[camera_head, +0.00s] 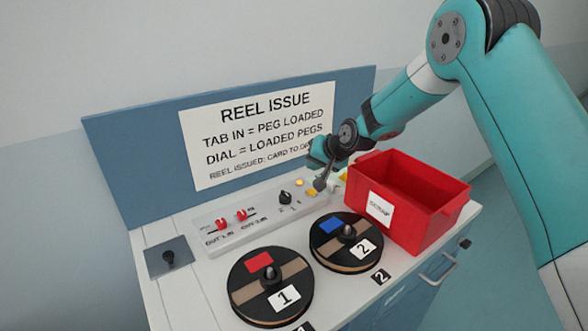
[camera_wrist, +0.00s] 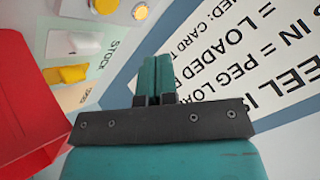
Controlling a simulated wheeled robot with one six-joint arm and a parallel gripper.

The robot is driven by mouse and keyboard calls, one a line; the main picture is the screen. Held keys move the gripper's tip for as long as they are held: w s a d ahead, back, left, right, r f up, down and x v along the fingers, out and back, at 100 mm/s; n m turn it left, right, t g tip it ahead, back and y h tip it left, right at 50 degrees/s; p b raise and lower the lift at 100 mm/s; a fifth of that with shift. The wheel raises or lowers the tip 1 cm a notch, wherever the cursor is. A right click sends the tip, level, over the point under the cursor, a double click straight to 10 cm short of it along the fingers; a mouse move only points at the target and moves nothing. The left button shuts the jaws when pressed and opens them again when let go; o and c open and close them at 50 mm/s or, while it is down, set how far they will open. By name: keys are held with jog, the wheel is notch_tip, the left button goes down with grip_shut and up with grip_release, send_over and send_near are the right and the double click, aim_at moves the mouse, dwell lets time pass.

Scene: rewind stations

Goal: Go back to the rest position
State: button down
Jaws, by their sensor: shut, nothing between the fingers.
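My gripper (camera_head: 317,157) hangs over the back of the bench, in front of the sign board and left of the red bin. In the wrist view its two teal fingers (camera_wrist: 156,72) are together with nothing between them. They point toward the lettered sign (camera_wrist: 235,55) and touch nothing that I can see. My arm reaches in from the upper right, bent at the elbow. No rest position is marked in either view.
A red SCRAP bin (camera_head: 428,215) stands close to the gripper. Reel 1 (camera_head: 294,265) and reel 2 (camera_head: 330,264) sit on the bench. Behind them is a control panel (camera_head: 215,243) with red switches (camera_head: 241,215), a dial (camera_head: 285,197) and a lit lamp (camera_head: 299,183). Yellow pieces (camera_wrist: 65,75) lie near a STOCK label.

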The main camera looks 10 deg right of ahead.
jog(key=s+a+r+n+g, duration=0.25)
jog(key=s+r, duration=0.35)
jog(key=s, duration=0.3)
jog(key=s+a+r+n+g, duration=0.1)
jog(key=s+a+r+n, duration=0.15)
jog(key=s+r, duration=0.4)
jog(key=s+r+n+g, duration=0.2)
jog(key=s+n+g, duration=0.2)
jog(key=s, duration=2.2)
jog(key=shift+s+n, duration=0.2)
jog(key=shift+n, duration=0.3)
jog(key=shift+r, duration=0.1)
